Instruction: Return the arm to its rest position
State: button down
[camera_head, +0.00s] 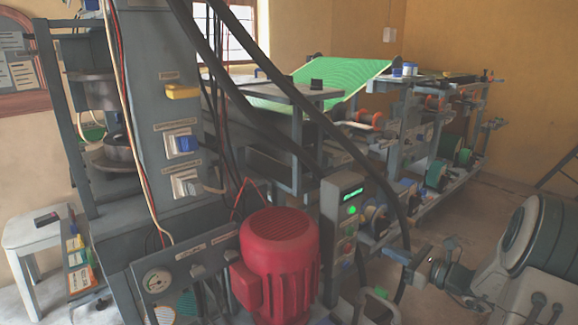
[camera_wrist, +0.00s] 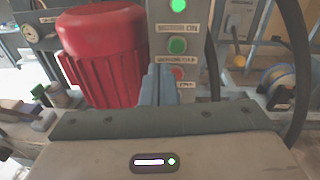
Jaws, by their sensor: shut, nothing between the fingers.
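My arm (camera_head: 522,240) reaches in from the right in the head view, bent, with its wrist turned left toward the grey control box (camera_head: 338,225). In the wrist view my gripper (camera_wrist: 159,75) is shut with nothing between its fingers. It points at the lower part of the control box (camera_wrist: 166,22), in line with the red button (camera_wrist: 178,73) and just left of it. I cannot tell whether the fingertips touch the box; in the head view there seems to be a gap.
A red motor (camera_head: 279,260) stands left of the control box. A thick black hose (camera_head: 385,195) curves down between the box and my arm. A metal rack with rollers (camera_head: 435,150) stands behind. Floor (camera_head: 505,205) is clear at the right.

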jog(key=s+a+r+n+g+h+p, duration=0.1)
jog(key=s+a+r+n+g+p, duration=0.55)
jog(key=a+r, duration=0.2)
jog(key=s+a+r+n+g+h+p, duration=0.1)
jog(key=s+a+r+n+g+p, duration=0.4)
jog(key=s+a+r+n+p, duration=0.4)
jog(key=s+r+n+h+p, duration=0.8)
jog(key=r+n+p, duration=0.3)
jog(key=r, duration=0.2)
jog(key=shift+s+d+n+t+h+p, duration=0.25)
jog(key=shift+s+n+t+h+p, duration=0.15)
jog(key=shift+s, duration=0.5)
